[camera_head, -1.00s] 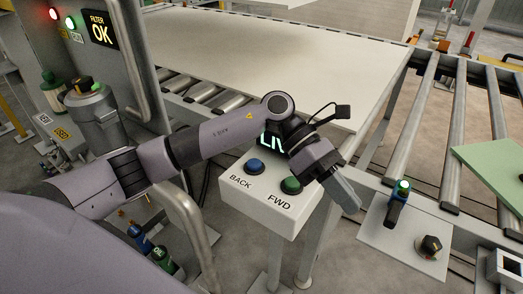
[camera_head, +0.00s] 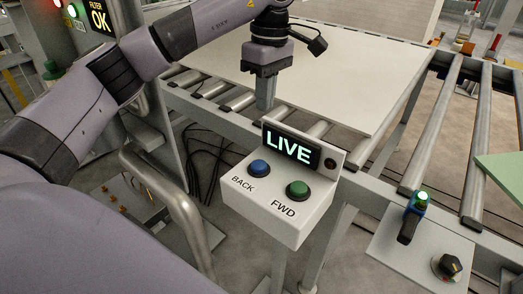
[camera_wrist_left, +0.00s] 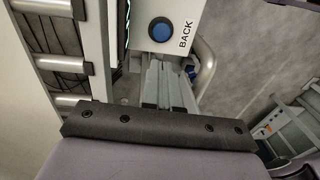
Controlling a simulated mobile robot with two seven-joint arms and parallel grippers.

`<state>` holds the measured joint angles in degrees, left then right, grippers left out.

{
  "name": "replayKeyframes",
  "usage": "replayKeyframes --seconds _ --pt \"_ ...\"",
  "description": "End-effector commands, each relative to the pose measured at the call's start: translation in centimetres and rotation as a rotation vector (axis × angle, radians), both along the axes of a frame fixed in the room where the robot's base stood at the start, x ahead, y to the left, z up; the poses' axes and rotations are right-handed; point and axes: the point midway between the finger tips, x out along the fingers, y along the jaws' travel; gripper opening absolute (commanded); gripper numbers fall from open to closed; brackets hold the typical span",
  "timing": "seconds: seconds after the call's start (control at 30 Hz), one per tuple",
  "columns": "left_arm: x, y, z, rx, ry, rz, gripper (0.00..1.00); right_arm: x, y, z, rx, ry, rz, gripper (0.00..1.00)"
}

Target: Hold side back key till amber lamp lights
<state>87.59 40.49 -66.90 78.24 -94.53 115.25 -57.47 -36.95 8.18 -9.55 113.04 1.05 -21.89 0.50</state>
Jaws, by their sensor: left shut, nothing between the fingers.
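A white control box (camera_head: 266,222) carries a blue BACK key (camera_head: 259,168) on the left and a green FWD key (camera_head: 297,190) on the right. Behind the keys a display (camera_head: 292,148) reads LIVE in pale green. A small dark round lamp (camera_head: 330,163) beside it looks unlit. My left gripper (camera_head: 265,106) is shut and empty, pointing down above and behind the box, apart from the keys. In the left wrist view, the BACK key (camera_wrist_left: 161,30) shows uncovered beyond the shut fingers (camera_wrist_left: 165,70). My right gripper is not in view.
A large pale board (camera_head: 340,75) lies on the roller conveyor behind the box. A grey bent rail (camera_head: 182,215) stands left of it. At right, a plate (camera_head: 385,245) holds a green-lit switch (camera_head: 415,215) and a black knob (camera_head: 447,266).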

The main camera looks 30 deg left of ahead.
Motion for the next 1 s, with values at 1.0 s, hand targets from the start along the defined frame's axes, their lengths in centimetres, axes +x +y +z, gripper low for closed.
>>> replayKeyframes --seconds 1.0 --pt "-1.2 0.2 -13.7 -0.002 0.001 -0.001 0.0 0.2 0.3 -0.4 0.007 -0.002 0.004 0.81"
